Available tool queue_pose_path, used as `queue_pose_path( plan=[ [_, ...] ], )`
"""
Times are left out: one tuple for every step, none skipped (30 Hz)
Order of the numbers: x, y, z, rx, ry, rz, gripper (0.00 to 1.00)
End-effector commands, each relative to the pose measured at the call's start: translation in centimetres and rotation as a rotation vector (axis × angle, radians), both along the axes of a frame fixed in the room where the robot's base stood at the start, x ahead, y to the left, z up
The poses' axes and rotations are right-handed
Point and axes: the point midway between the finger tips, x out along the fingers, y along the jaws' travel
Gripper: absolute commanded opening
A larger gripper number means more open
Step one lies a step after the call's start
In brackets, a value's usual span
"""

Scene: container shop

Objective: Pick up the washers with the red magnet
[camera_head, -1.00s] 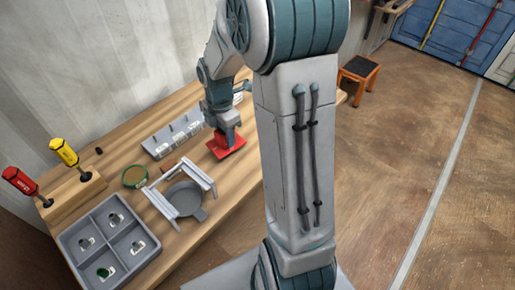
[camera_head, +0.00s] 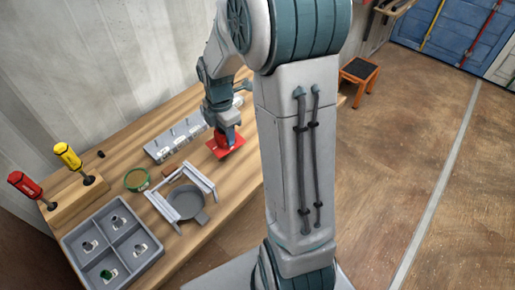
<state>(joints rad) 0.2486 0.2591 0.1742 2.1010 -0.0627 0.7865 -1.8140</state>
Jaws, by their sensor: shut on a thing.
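My gripper (camera_head: 228,133) is at the far part of the wooden bench, pointing down and shut on a flat red piece (camera_head: 226,148) at or just above the bench top. I cannot tell whether this piece is the magnet, or whether it touches the bench. A red-handled tool (camera_head: 24,184) and a yellow-handled tool (camera_head: 67,155) stand upright in a wooden block (camera_head: 80,202) at the left. No washers can be made out for certain; small pieces lie in the grey four-compartment tray (camera_head: 122,236), one of them green.
A green ring-like item (camera_head: 137,180) lies mid-bench. Beside it are a pale frame (camera_head: 203,180) and a round grey pan (camera_head: 186,201). A long grey rack (camera_head: 170,140) stands by the wall, left of my gripper. An orange stool (camera_head: 359,76) stands on the floor.

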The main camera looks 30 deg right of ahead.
Motion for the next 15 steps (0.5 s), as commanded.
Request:
queue_pose_path(
  plan=[
    [0.1,0.0,0.8,-0.001,-0.002,0.0,0.02],
    [0.0,0.0,1.1,-0.001,-0.002,0.0,0.02],
    [0.0,0.0,1.4,0.0,-0.002,0.0,0.02],
    [0.0,0.0,1.6,0.0,-0.002,0.0,0.02],
    [0.0,0.0,1.8,0.0,-0.001,0.0,0.02],
    [0.0,0.0,2.1,0.0,-0.002,0.0,0.02],
    [0.0,0.0,2.3,0.0,-0.002,0.0,0.02],
    [0.0,0.0,2.6,0.0,-0.002,0.0,0.02],
    [0.0,0.0,2.9,0.0,-0.002,0.0,0.02],
    [0.1,0.0,3.1,-0.001,-0.002,0.0,0.02],
    [0.1,0.0,3.3,-0.001,-0.002,0.0,0.02],
    [0.1,0.0,3.6,-0.001,-0.002,0.0,0.02],
    [0.1,0.0,3.9,-0.001,-0.002,0.0,0.02],
    [0.1,0.0,4.1,0.0,-0.003,0.0,0.02],
    [0.1,0.0,4.4,0.0,-0.003,0.0,0.02]
  ],
)
